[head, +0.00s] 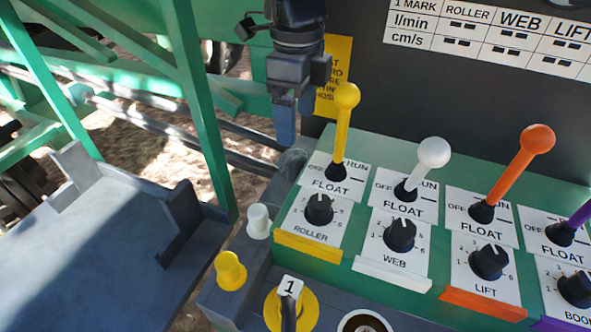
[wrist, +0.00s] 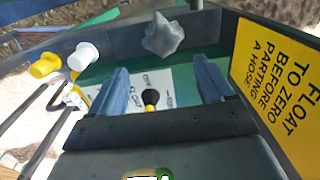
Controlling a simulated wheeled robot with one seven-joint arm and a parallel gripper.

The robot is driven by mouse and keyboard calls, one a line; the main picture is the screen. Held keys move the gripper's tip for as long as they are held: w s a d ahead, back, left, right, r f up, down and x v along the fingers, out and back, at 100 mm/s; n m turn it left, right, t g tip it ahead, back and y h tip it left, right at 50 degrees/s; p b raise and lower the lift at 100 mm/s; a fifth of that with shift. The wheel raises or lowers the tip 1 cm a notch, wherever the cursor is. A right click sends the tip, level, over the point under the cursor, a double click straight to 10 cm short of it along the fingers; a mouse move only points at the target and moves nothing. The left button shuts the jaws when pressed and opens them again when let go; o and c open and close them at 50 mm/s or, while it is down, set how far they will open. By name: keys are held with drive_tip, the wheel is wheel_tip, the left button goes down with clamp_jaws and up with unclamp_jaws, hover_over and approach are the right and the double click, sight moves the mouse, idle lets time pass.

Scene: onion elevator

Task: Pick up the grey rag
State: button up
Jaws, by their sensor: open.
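The grey rag (wrist: 163,35) is a small crumpled lump on the dark ledge at the panel's edge in the wrist view. In the head view the rag (head: 291,163) shows at the left back corner of the green lever panel, partly hidden. My gripper (head: 285,125) points down just above and behind it there. In the wrist view my gripper (wrist: 160,75) has its two blue-grey fingers apart, with nothing between them. The rag lies beyond the fingertips, roughly in line with the gap, and appears apart from them.
The yellow lever (head: 342,130) stands close right of my gripper. White (head: 425,165) and orange levers (head: 520,165) stand further right. A yellow warning sign (head: 335,75) is behind. White (head: 259,220) and yellow knobs (head: 230,270) sit front left. A grey tray (head: 85,250) is left.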

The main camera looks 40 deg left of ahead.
sight(295, 155)
drive_tip(key=shift+f+b, duration=0.5)
drive_tip(key=shift+f, duration=0.4)
drive_tip(key=shift+w+a+f+p, duration=0.1)
drive_tip(key=shift+a+f+p, duration=0.1)
drive_tip(key=shift+f, duration=1.75)
drive_tip(key=shift+w+a+f+p, duration=0.1)
drive_tip(key=shift+f+p, duration=0.1)
drive_tip(key=shift+f, duration=1.7)
drive_tip(key=c, duration=1)
wheel_tip(295, 155, up, 10)
drive_tip(key=shift+r, duration=0.1)
drive_tip(key=shift+c, duration=0.2)
drive_tip(key=o, duration=0.5)
drive_tip(key=c, duration=0.4)
